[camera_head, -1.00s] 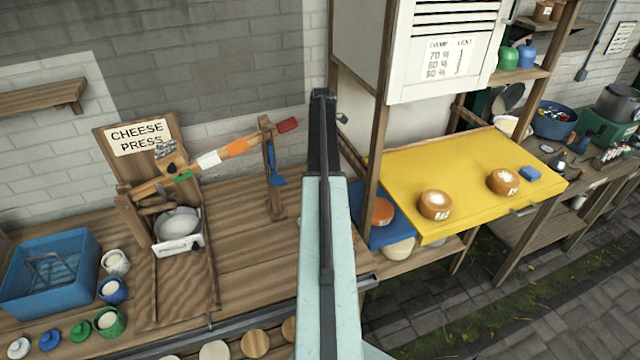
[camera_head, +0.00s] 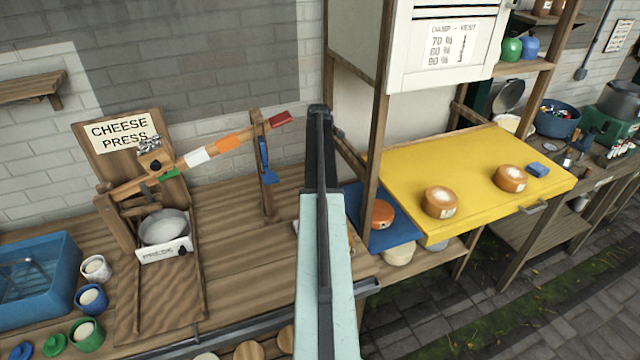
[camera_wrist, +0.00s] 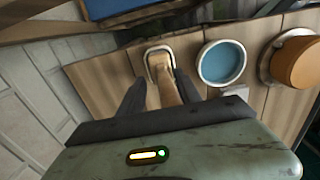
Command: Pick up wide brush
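In the wrist view a wooden-handled object with a pale-rimmed end, which looks like the wide brush (camera_wrist: 160,65), lies on the wooden plank surface. My gripper (camera_wrist: 160,80) is open, with one dark finger on each side of its handle. I cannot tell whether either finger touches it. In the head view my pale green arm reaches up the middle, and its dark end (camera_head: 320,125) hides what lies behind it. The brush cannot be made out there.
Right of the brush stand a blue-topped round container (camera_wrist: 221,63) and an orange round thing (camera_wrist: 298,62). The cheese press (camera_head: 165,230) stands left of my arm. A yellow shelf (camera_head: 400,165) with cheeses and a wooden post (camera_head: 378,130) are close on the right.

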